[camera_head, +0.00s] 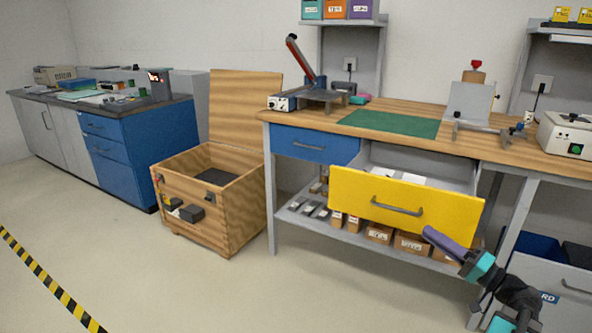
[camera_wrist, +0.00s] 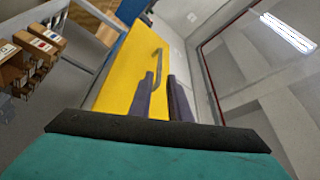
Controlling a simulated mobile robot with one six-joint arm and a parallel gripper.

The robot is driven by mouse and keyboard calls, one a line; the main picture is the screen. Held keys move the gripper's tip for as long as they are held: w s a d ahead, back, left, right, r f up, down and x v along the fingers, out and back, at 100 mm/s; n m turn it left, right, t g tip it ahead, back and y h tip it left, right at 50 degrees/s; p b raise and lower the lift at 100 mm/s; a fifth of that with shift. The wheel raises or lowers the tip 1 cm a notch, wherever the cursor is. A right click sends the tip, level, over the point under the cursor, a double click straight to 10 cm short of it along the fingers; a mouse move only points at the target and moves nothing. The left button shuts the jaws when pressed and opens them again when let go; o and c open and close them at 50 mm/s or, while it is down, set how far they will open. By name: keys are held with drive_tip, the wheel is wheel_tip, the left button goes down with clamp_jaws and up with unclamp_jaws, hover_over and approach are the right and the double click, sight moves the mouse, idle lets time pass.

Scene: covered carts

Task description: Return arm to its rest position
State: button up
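My gripper (camera_head: 432,235) is at the lower right of the head view, with purple fingers and a teal body. It is in front of the open yellow drawer (camera_head: 350,196), to the right of and below its grey handle (camera_head: 397,206) in the picture. In the wrist view the two purple fingers (camera_wrist: 161,88) stand apart with a gap between them and nothing held. The yellow drawer front (camera_wrist: 125,75) and its handle (camera_wrist: 157,68) lie beyond the fingertips there. My arm runs off to the lower right corner.
The workbench (camera_head: 490,148) carries a green mat (camera_head: 390,124) and a grey-white device (camera_head: 567,134). Small boxes (camera_head: 379,233) stand on its lower shelf. A wooden crate (camera_head: 235,208) with a raised lid stands left of it. The floor in front is clear.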

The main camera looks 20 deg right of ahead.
drive_tip(key=w+a+f+n+g+y+p, duration=0.1)
drive_tip(key=w+a+g+y+p, duration=0.25)
drive_tip(key=a, duration=0.65)
drive_tip(key=w+a+f+n+g+y+p, duration=0.15)
drive_tip(key=w+a+p, duration=0.4)
drive_tip(key=a, duration=0.55)
drive_tip(key=s+a+f+n+g+p, duration=0.1)
drive_tip(key=s+a+f+g+p, duration=0.15)
drive_tip(key=a+f, duration=0.35)
drive_tip(key=s+a+f+g+p, duration=0.1)
drive_tip(key=a+f+g+p, duration=0.2)
drive_tip(key=a, duration=0.6)
drive_tip(key=s+a+f+n+g+p, duration=0.1)
drive_tip(key=s+a+f+g, duration=0.1)
drive_tip(key=a+f+g, duration=0.4)
drive_tip(key=s+a+f+n+g+h+p, duration=0.1)
drive_tip(key=s+a+f+g+h+p, duration=0.25)
drive_tip(key=s+f, duration=0.4)
drive_tip(key=s+a+f+n+g+h+p, duration=0.1)
drive_tip(key=s+a+f+g+h+p, duration=0.25)
drive_tip(key=s, duration=0.65)
drive_tip(key=s+d+f+h, duration=0.3)
drive_tip(key=s+f, duration=0.2)
drive_tip(key=s, duration=0.3)
drive_tip(key=d+f+h, duration=0.2)
drive_tip(key=d+h, duration=0.2)
drive_tip(key=d, duration=0.4)
drive_tip(key=shift+w+d+f+p, duration=0.15)
drive_tip(key=shift+d+f+p, duration=0.15)
drive_tip(key=shift+d+p, duration=0.1)
